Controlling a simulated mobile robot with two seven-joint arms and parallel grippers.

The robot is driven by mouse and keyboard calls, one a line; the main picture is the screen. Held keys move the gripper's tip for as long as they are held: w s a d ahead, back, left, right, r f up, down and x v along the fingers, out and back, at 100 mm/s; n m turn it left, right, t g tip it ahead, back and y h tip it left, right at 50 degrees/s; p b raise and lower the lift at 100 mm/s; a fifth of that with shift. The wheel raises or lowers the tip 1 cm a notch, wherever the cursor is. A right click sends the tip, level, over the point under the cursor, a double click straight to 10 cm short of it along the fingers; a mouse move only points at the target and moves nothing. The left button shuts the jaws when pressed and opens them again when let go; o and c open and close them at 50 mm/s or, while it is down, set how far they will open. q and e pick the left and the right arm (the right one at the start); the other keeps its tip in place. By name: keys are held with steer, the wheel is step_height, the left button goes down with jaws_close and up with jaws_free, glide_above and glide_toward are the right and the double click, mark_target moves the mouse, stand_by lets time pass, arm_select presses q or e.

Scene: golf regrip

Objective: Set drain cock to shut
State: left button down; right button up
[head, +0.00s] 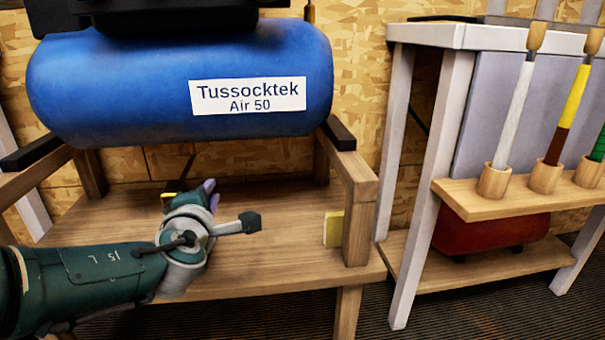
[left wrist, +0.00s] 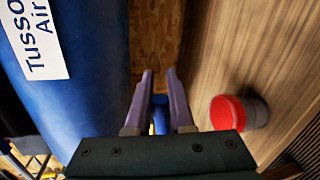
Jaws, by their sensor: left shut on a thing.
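The blue air tank (head: 120,90) lies on the wooden stand, and its label and side also show in the left wrist view (left wrist: 75,100). My left gripper (head: 211,190) is below the tank, its purple fingers pointing up toward the tank's underside. In the left wrist view my left gripper (left wrist: 159,80) has its fingers close together, with a small yellow and blue piece (left wrist: 160,122) between them, which seems to be the drain cock. Its lever angle cannot be told. In the head view the cock is not clearly visible. My right gripper is not in view.
The wooden shelf (head: 275,235) lies below the tank. A red-topped pot (left wrist: 228,112) stands close to the gripper in the left wrist view. A yellow block (head: 333,228) is at the right post. A bench (head: 450,38) with a grip rack (head: 470,200) stands at right.

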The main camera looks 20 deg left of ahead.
arm_select(q)
steer(key=shift+f+m+y, duration=0.3)
steer(key=shift+f+m, duration=0.25)
steer(key=shift+m, duration=0.15)
steer(key=shift+f, duration=0.1)
steer(key=c, duration=0.8)
jaws_free()
steer(key=p+v, duration=0.7)
steer(key=v, duration=0.3)
